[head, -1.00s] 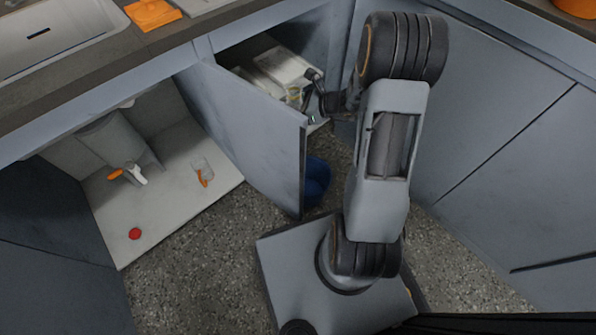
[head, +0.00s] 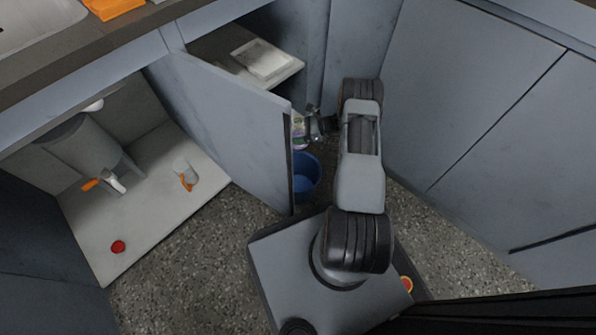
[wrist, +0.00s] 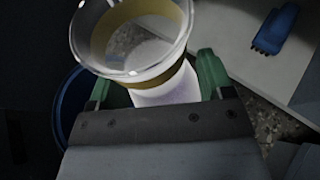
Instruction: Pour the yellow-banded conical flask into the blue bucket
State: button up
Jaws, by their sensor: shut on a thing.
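The yellow-banded conical flask (wrist: 187,85) is held between the green fingertips of my gripper (wrist: 155,88) in the wrist view. Its round glass rim and yellow band face the camera, with pale material lower in the glass. In the head view the flask (head: 298,131) shows small beside the cabinet door's edge, with my gripper (head: 308,124) shut on it from the right. The blue bucket (head: 306,178) stands on the floor just below the flask, partly hidden by the door. Its rim (wrist: 62,105) also shows at the left in the wrist view, behind the flask.
The open cabinet door (head: 235,120) stands left of the bucket. A shelf (head: 285,76) with a white tray-like item is behind. A blue brush-like thing (wrist: 275,30) lies on a pale surface in the wrist view. Speckled floor is clear in front.

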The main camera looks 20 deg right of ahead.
jog(key=shift+d+f, duration=0.15)
jog(key=shift+f, duration=0.35)
jog(key=shift+s+r, duration=0.1)
jog(key=shift+s+a+r+n+t+h, duration=0.15)
jog(key=shift+s+r+n+t, duration=0.15)
jog(key=shift+n+t, duration=0.3)
jog(key=shift+s+a+r+n+t+h, duration=0.15)
jog(key=shift+r+n+t, duration=0.2)
jog(key=shift+n, duration=0.45)
jog(key=shift+s+a+r+n+t+p, duration=0.1)
jog(key=shift+s+r+n+t+p, duration=0.3)
jog(key=shift+n+p, duration=0.35)
jog(key=shift+f, duration=0.25)
jog(key=shift+s+a+f+n+t, duration=0.15)
jog(key=shift+s+f+n+t, duration=0.1)
jog(key=shift+n+t, duration=0.25)
jog(key=shift+w+f+n+t, duration=0.2)
jog(key=shift+n+t, duration=0.15)
jog(key=shift+n, duration=0.4)
jog(key=shift+w+f+n+t+b, duration=0.2)
jog(key=shift+n+t+b, duration=0.2)
jog(key=shift+n, duration=0.2)
